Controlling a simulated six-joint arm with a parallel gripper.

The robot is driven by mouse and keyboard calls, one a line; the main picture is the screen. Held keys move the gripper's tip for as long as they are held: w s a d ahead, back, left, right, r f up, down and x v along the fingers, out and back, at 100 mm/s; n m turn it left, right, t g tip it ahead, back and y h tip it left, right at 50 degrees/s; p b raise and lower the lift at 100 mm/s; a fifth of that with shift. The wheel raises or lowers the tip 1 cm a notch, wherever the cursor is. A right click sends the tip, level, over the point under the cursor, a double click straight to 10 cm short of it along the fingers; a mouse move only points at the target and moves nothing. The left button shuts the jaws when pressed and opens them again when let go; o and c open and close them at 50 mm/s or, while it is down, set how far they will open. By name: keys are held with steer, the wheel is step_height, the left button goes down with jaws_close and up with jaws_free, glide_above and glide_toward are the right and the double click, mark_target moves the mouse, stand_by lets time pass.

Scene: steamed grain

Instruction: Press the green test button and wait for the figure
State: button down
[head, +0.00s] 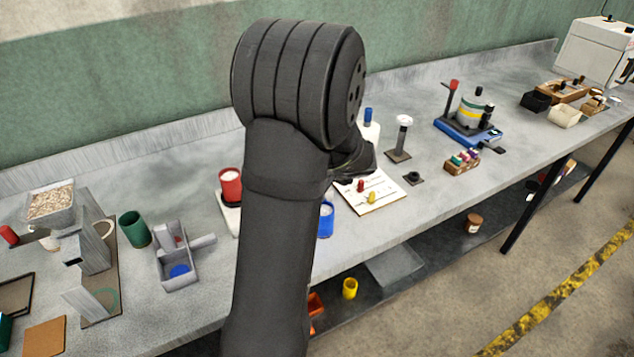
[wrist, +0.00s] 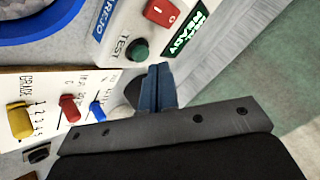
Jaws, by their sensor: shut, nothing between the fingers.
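The green test button (wrist: 139,48) is a round knob beside the word TEST on a white device panel (wrist: 117,28) in the wrist view. My gripper (wrist: 160,70) has its two blue-grey fingers shut together with nothing between them. Its tips are just below and to the right of the button in the picture; I cannot tell whether they touch it. A red rocker switch (wrist: 161,11) and a dark green sign reading READY (wrist: 188,33) are on the same panel. No figure is legible in either view. In the head view my arm hides the button and fingers.
A white board (head: 386,203) with coloured pegs, lettered GRADE, lies close beside my gripper. A red cup (head: 230,182) and a blue cup (head: 325,222) stand near my arm. A blue-based apparatus (head: 470,134) stands further right. The wall is close behind the bench.

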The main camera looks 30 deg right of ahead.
steer(key=shift+f, duration=0.15)
stand_by(0.3)
steer(key=shift+f, duration=0.3)
steer(key=shift+f, duration=0.45)
stand_by(0.4)
stand_by(0.4)
steer(key=shift+r, duration=0.9)
steer(key=shift+r, duration=2.5)
